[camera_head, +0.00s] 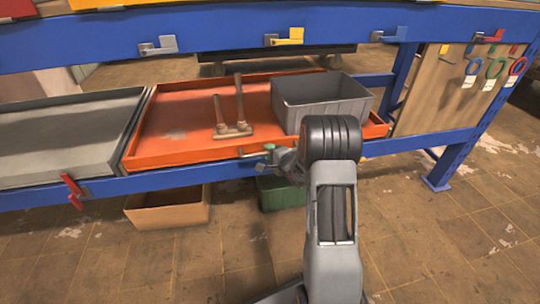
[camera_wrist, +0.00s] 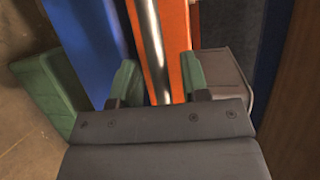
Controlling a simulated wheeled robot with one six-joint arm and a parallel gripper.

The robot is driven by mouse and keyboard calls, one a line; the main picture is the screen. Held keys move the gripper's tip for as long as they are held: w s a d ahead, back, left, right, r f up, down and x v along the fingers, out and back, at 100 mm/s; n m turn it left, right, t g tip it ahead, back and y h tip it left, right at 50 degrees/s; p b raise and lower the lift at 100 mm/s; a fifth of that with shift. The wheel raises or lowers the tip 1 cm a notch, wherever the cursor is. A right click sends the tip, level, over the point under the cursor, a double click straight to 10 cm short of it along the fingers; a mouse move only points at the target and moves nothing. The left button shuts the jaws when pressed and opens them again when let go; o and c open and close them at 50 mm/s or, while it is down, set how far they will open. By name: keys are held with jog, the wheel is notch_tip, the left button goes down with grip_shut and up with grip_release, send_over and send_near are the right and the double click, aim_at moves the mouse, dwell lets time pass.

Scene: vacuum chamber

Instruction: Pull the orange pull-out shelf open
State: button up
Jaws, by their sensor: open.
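The orange pull-out shelf (camera_head: 185,128) is a shallow tray in the blue rack, its front edge just above the blue beam. It also shows in the wrist view (camera_wrist: 177,40) as an orange strip. A metal handle bar (camera_wrist: 149,45) runs along its front; a short part of the handle (camera_head: 249,153) shows in the head view, the rest hidden behind my gripper. My gripper (camera_head: 270,151) is at the handle. In the wrist view, its green fingertips (camera_wrist: 160,76) are open, one on each side of the bar. I cannot tell whether they touch it.
A grey bin (camera_head: 318,97) and a brown pipe-like part (camera_head: 234,130) stand on the shelf. A grey shelf (camera_head: 65,130) is to its left. A cardboard box (camera_head: 165,212) and a green bin (camera_head: 282,196) sit below. The floor at right is clear.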

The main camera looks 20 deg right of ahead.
jog(key=shift+w, duration=0.2)
grip_shut()
dwell(0.3)
